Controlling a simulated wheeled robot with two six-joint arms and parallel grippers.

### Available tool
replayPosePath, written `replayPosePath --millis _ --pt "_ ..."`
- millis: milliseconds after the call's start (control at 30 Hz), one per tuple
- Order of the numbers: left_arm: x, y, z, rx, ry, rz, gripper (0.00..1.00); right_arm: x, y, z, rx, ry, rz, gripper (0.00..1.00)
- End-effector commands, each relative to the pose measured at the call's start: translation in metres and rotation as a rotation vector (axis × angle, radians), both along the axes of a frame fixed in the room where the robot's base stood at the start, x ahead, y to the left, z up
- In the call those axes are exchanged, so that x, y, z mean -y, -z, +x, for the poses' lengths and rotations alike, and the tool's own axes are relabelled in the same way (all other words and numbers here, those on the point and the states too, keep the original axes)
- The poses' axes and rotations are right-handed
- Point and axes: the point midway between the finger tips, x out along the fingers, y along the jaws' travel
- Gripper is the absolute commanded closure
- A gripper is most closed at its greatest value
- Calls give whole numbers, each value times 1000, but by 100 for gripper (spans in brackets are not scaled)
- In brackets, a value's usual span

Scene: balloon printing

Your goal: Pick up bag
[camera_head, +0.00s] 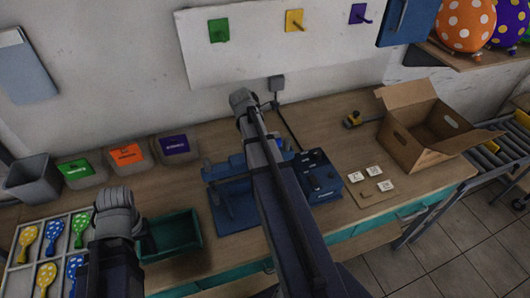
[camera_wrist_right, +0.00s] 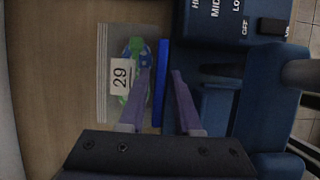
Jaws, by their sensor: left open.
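A clear bag (camera_wrist_right: 112,45) with a blue strip (camera_wrist_right: 160,80) along its right edge and a "29" label (camera_wrist_right: 121,77) shows in the right wrist view. Green and blue items are inside it. My right gripper (camera_wrist_right: 161,75) is open over the bag, its two fingers on either side of the blue strip with gaps to it. In the head view the right arm covers the middle of the table, and neither that gripper nor the bag can be made out. My left gripper (camera_head: 112,268) is at the lower left; its fingertips are hard to make out.
A blue machine (camera_head: 232,205) and control box (camera_head: 318,172) stand mid-table. A teal bin (camera_head: 170,236) and a tray of balloons (camera_head: 40,222) are at the left. An open cardboard box (camera_head: 425,125) and number cards (camera_head: 372,170) are at the right. Coloured bins line the wall.

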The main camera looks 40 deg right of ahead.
Motion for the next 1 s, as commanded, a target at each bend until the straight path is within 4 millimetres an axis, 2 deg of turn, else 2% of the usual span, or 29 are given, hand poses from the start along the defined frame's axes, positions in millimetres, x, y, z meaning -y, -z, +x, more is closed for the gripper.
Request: replayPosePath --millis 33,267,1000 --pt "0 0 0 0 0 0 43 0 0 0 0 0 0 75" --pt "0 0 0 0 0 0 43 0 0 0 0 0 0 100" --pt "0 0 0 0 0 0 43 0 0 0 0 0 0 100"
